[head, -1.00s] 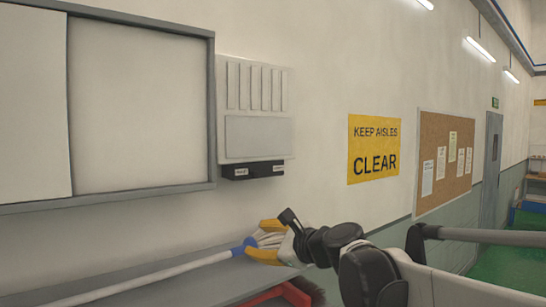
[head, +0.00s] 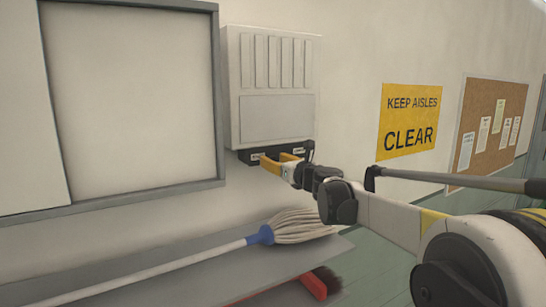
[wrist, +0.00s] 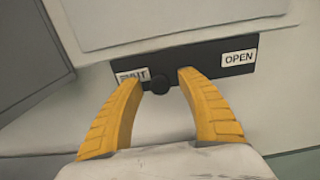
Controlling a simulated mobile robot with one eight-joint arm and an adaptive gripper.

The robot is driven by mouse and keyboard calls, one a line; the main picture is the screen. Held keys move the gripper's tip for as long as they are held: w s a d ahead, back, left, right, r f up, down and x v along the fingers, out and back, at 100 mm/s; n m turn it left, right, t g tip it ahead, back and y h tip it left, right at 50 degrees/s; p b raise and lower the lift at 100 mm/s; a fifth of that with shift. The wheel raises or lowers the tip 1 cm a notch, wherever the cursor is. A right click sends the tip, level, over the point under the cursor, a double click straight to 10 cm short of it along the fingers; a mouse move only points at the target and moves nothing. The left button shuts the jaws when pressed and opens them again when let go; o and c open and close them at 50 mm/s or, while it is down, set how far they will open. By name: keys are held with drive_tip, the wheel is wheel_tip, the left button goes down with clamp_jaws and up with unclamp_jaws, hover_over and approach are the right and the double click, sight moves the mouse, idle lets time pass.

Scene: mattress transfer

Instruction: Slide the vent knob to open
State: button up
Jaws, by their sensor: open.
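The vent (head: 277,118) is a pale wall box with upright slats and a dark slide strip (head: 244,155) along its bottom. In the wrist view the strip (wrist: 205,59) carries an OPEN label (wrist: 238,58) at right and a partly covered SHUT label (wrist: 128,76) at left. The round black knob (wrist: 159,86) sits just right of the SHUT label. My gripper (wrist: 160,76) is open, its yellow fingertips on either side of the knob in the picture; contact cannot be told. In the head view my gripper (head: 275,161) is in front of the strip and hides the knob.
A mop (head: 300,229) and a red brush (head: 314,284) lie on the grey shelf (head: 190,281) below. A framed sliding panel (head: 219,100) is close on the left of the vent. The wall to the right, with a yellow sign (head: 409,120), is flat.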

sight(291, 154)
drive_tip(key=shift+w+a, duration=0.3)
drive_tip(key=shift+w, duration=0.15)
drive_tip(key=shift+c, duration=0.2)
clamp_jaws()
drive_tip(key=shift+d, duration=0.1)
drive_tip(key=w+d, duration=0.1)
drive_tip(key=d, duration=0.1)
drive_tip(key=w+d, duration=0.3)
drive_tip(key=d, duration=0.1)
drive_tip(key=shift+w+d, duration=0.35)
drive_tip(key=shift+d, duration=0.05)
drive_tip(key=shift+a, duration=0.1)
drive_tip(key=shift+o, duration=0.2)
unclamp_jaws()
drive_tip(key=shift+d, duration=0.25)
